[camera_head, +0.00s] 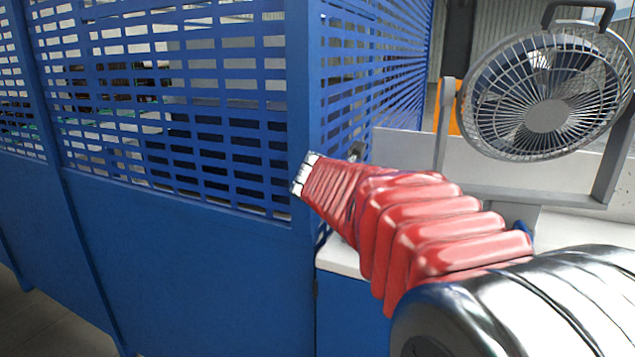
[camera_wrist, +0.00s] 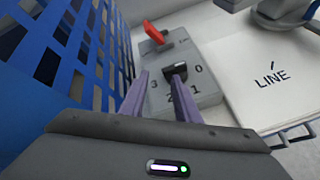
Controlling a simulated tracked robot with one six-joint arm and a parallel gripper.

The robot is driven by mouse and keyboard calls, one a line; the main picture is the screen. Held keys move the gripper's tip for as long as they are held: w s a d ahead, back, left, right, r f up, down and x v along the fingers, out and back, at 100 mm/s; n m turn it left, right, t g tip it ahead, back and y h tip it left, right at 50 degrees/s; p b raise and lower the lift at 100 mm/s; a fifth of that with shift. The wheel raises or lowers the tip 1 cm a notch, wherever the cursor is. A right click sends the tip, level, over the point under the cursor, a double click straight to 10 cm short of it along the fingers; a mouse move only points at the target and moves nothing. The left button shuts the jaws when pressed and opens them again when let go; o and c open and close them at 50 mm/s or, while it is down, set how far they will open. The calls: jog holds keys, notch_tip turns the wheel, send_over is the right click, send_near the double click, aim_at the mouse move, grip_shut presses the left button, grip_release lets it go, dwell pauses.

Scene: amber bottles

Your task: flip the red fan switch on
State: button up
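In the wrist view, a grey switch box (camera_wrist: 205,75) carries a red switch lever (camera_wrist: 153,32) at its far left end. A black knob (camera_wrist: 176,68) with the numbers 0 to 3 around it sits nearer to me. My gripper (camera_wrist: 160,76) is open, its two purple fingers apart with nothing seen held between them. The fingertips are over the near part of the box, short of the red lever. The right fingertip overlaps the black knob; I cannot tell whether they touch. In the head view, my arm covers most of the box area. The grey fan (camera_head: 545,115) stands at the right.
A blue slotted panel (camera_head: 170,185) stands close at the left; it also shows in the wrist view (camera_wrist: 60,60). A white surface marked LINE (camera_wrist: 285,95) lies right of the box. The white counter (camera_head: 342,258) has a front edge below my arm.

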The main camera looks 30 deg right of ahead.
jog(key=w+d+n+h, duration=0.1)
jog(key=w+d+n, duration=0.1)
jog(key=d, duration=0.1)
jog(key=w+d+n, duration=0.3)
jog(key=d, duration=0.1)
jog(key=w+d+f+n+h, duration=0.1)
jog(key=w+d+n, duration=0.2)
jog(key=shift+d+h, duration=0.3)
jog(key=shift+d, duration=0.1)
jog(key=shift+w+d+n, duration=0.2)
jog(key=shift+d+n, duration=0.3)
jog(key=shift+n, duration=0.1)
jog(key=shift+d+f, duration=0.1)
jog(key=shift+x, duration=3.65)
jog(key=shift+c, duration=0.4)
grip_shut()
